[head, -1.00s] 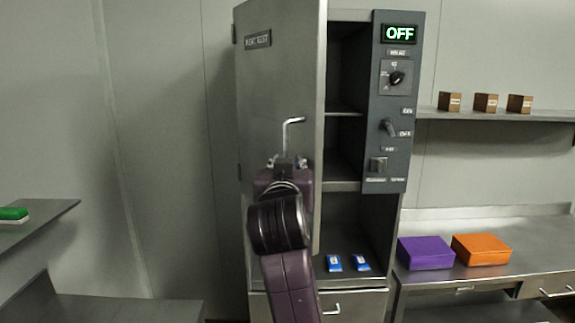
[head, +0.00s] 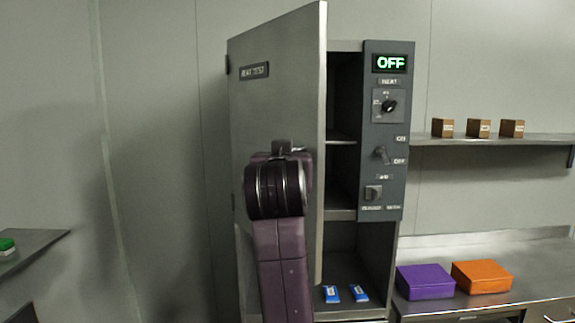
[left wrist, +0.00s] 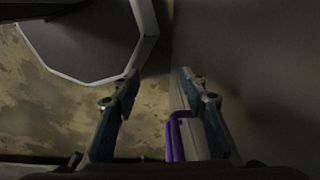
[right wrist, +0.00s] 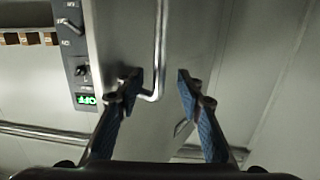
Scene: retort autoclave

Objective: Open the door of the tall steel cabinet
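The tall steel cabinet's door (head: 283,112) stands partly open, hinged at the left, with its free edge swung toward me. Shelves show in the gap beside it. One purple arm of mine stands in front of the door in the head view and hides its handle. In the right wrist view the metal bar handle (right wrist: 161,45) runs down between the fingers of my right gripper (right wrist: 158,82), nearer the left finger. That gripper is open. My left gripper (left wrist: 160,85) is open, with a purple bar (left wrist: 175,135) near its right finger; what the bar belongs to is unclear.
A control panel (head: 386,150) reading OFF is on the cabinet's right side. Two blue packs (head: 331,294) lie inside. To the right, a counter holds a purple box (head: 425,281) and an orange box (head: 481,277), below a shelf (head: 480,139) with brown boxes. A bench (head: 35,250) stands at left.

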